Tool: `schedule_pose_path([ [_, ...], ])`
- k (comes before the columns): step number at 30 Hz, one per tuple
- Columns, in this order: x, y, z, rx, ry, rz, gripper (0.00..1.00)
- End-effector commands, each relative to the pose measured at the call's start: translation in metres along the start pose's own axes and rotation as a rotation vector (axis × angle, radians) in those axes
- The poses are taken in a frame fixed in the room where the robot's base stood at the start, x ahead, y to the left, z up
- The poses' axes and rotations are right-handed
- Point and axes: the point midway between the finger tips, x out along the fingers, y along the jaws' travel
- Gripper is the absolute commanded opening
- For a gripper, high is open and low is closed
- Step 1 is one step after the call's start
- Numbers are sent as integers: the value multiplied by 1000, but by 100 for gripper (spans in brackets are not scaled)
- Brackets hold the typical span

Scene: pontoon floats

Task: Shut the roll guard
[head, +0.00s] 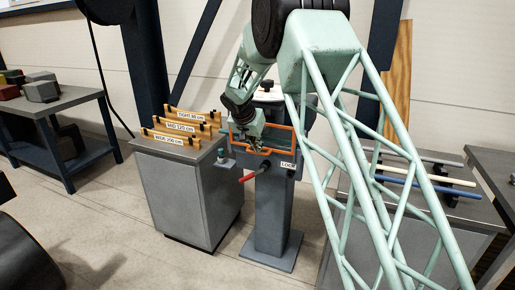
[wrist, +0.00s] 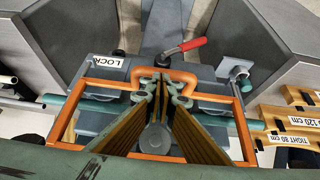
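The roll guard is an orange tube frame (head: 282,155) around the top of the grey pedestal machine. In the wrist view the orange guard (wrist: 244,135) spans the middle, with a raised loop at its far side. My gripper (head: 254,146) is low over the machine inside the frame's outline. In the wrist view my gripper (wrist: 163,95) shows two brown-gold fingers with a gap between them, their tips close to the orange loop. Whether they touch the loop is hard to tell. A red-handled lever (wrist: 186,46) lies just beyond the loop; it also shows in the head view (head: 254,174).
A LOCK label (wrist: 104,61) sits left of the loop. A grey cabinet (head: 190,195) with labelled wooden gauges (head: 168,137) stands left of the machine. A bench with coloured rods (head: 440,180) is at right. Open floor lies in front left.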

Motion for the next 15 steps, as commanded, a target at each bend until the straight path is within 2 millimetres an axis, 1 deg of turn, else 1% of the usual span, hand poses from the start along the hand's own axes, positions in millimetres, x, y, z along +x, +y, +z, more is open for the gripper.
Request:
schedule_pose_path([
  [1,5,0,4,0,-1,1,0],
  [15,29,0,19,0,-1,1,0],
])
